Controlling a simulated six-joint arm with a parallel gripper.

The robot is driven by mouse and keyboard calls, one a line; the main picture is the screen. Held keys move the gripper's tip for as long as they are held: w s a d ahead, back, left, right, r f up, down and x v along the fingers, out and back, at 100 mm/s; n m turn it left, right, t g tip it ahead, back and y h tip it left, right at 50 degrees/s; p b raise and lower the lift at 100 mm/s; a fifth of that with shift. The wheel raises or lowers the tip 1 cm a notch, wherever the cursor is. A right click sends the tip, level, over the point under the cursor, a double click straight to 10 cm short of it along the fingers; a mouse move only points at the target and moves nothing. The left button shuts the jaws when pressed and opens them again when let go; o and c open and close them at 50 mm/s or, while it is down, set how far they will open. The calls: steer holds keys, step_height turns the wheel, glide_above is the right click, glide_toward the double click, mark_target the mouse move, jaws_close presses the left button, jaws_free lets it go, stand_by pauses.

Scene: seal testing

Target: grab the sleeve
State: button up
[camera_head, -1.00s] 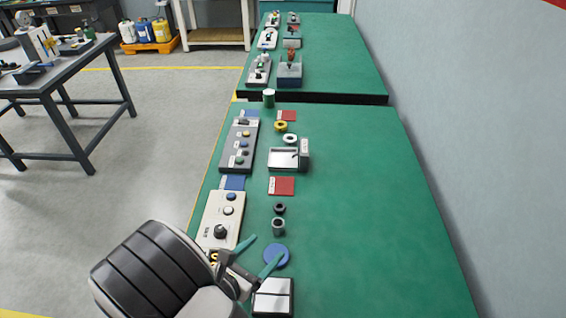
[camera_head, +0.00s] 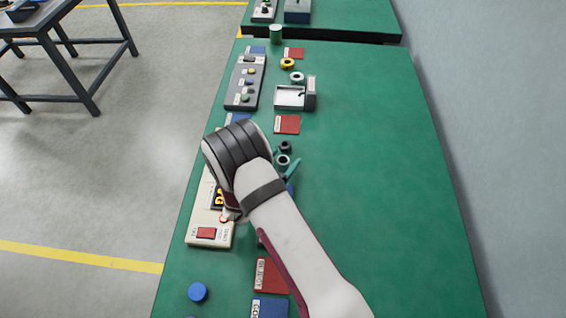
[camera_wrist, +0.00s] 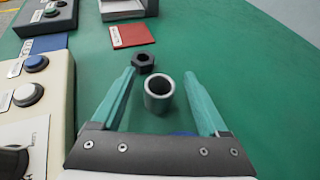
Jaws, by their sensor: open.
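The sleeve (camera_wrist: 152,104) is a short grey hollow cylinder standing upright on the green table, its open end up. In the head view the sleeve (camera_head: 283,163) is partly hidden by my gripper. My gripper (camera_wrist: 159,74) is open, with one teal finger on each side of the sleeve in the wrist view. Nothing is held; I cannot tell how high the fingers are above the table. In the head view my wrist hides most of the gripper (camera_head: 286,160).
A black ring or nut (camera_wrist: 143,62) stands just beyond the sleeve. A red pad (camera_wrist: 130,35) lies farther off. A beige control box (camera_wrist: 45,80) with buttons is close on the left. A blue disc (camera_head: 290,188) is partly hidden under my gripper. The table's right side is clear.

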jaws_close()
stand_by(0.4)
